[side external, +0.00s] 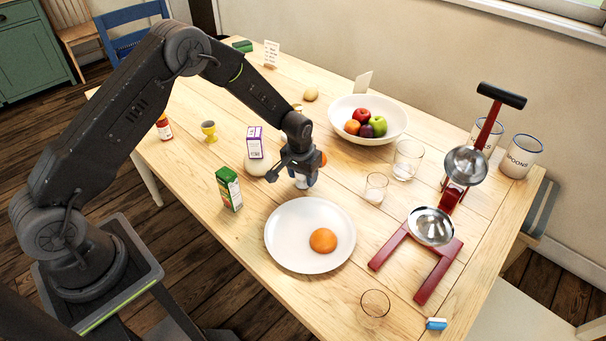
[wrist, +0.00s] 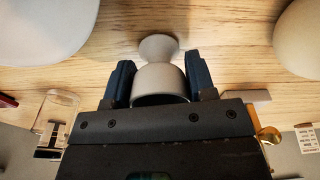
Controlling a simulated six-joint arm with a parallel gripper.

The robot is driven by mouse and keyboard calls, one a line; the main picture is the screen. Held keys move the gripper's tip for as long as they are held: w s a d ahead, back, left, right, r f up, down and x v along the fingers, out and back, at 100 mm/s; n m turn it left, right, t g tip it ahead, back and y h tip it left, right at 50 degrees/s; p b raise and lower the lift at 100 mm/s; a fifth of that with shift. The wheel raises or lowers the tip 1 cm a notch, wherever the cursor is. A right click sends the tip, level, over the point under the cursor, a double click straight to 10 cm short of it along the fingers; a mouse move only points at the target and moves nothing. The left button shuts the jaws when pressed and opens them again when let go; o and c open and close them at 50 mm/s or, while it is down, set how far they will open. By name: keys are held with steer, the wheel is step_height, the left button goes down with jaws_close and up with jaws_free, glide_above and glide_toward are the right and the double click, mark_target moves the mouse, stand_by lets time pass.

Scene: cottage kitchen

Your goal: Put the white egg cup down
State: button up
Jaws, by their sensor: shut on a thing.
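The white egg cup (wrist: 158,72) is between the two dark blue fingertips of my gripper (wrist: 160,80) in the wrist view. The fingers are shut on its bowl, and its flared foot points away from the gripper. In the side view my gripper (side external: 300,172) points down over the table, and a small part of the cup (side external: 303,182) shows beneath it. The cup looks roughly upright. I cannot tell whether its foot touches the wood.
A white plate (side external: 285,235) with an orange lies just in front. Glasses (side external: 375,187) and a red juicer press (side external: 448,205) stand to the right.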

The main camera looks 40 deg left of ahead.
steer(key=o, duration=0.9)
steer(key=shift+f, duration=0.1)
steer(key=shift+o, duration=0.2)
step_height(320, 180, up, 13)
steer(key=s, duration=0.2)
step_height(320, 180, up, 8)
steer(key=f, duration=0.1)
glide_above(300, 179)
steer(key=s, duration=0.3)
steer(key=s+r+m+t, duration=0.1)
steer(key=s+r+t, duration=0.1)
steer(key=s+r, duration=0.7)
steer(key=s+r+t, duration=0.1)
steer(key=s, duration=0.7)
steer(key=s+d+r+m+t, duration=0.1)
steer(key=s+r, duration=0.1)
steer(key=s, duration=0.6)
steer(key=shift+s+r, duration=0.25)
steer(key=shift+s, duration=0.1)
